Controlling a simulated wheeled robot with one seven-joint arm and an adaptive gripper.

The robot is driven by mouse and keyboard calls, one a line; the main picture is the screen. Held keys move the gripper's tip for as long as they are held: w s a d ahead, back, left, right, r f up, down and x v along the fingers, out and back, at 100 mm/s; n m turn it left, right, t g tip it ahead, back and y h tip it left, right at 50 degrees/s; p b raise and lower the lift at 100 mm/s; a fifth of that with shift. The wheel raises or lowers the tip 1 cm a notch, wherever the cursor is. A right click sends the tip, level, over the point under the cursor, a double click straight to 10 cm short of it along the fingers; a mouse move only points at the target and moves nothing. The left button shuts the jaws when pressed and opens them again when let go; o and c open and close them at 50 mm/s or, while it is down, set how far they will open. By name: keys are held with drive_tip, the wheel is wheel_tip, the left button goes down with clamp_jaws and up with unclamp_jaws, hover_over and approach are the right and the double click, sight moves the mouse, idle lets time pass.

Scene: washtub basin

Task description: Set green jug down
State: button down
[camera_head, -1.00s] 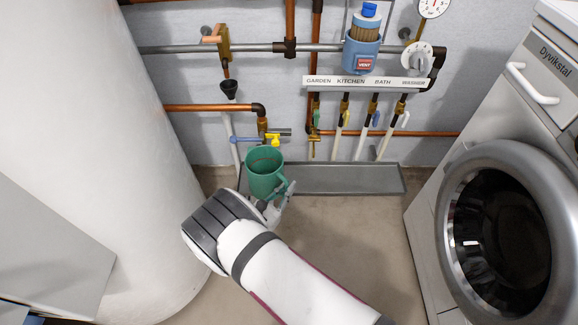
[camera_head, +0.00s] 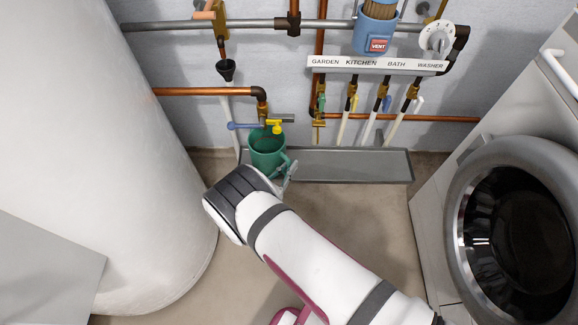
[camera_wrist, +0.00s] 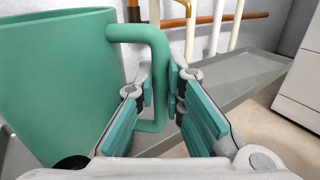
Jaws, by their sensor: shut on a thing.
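The green jug (camera_head: 266,150) stands upright at the left end of a long grey tray (camera_head: 345,166), below a tap with a yellow handle (camera_head: 275,126). In the wrist view the jug (camera_wrist: 50,80) fills the left side, with its handle (camera_wrist: 157,60) toward me. My gripper (camera_head: 284,178) is at the jug's right front. In the wrist view my gripper (camera_wrist: 167,95) is shut on the handle, one finger on each side. The jug's underside is hidden, so I cannot tell whether it touches the tray.
A large white cylindrical tank (camera_head: 140,150) stands at the left. A washing machine (camera_head: 510,230) with a round dark door stands at the right. Copper pipes and labelled valves (camera_head: 375,64) line the wall. The tray's middle and right are clear.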

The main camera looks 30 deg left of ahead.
drive_tip(key=shift+f, duration=0.1)
drive_tip(key=c, duration=1.7)
unclamp_jaws()
drive_tip(key=shift+s+r, duration=0.1)
drive_tip(key=shift+r, duration=0.1)
drive_tip(key=s+p, duration=0.1)
drive_tip(key=s, duration=0.5)
drive_tip(key=s+p, duration=0.1)
drive_tip(key=s, duration=0.4)
drive_tip(key=shift+s+a+f, duration=0.1)
drive_tip(key=shift+s+a, duration=0.1)
drive_tip(key=shift+s, duration=0.2)
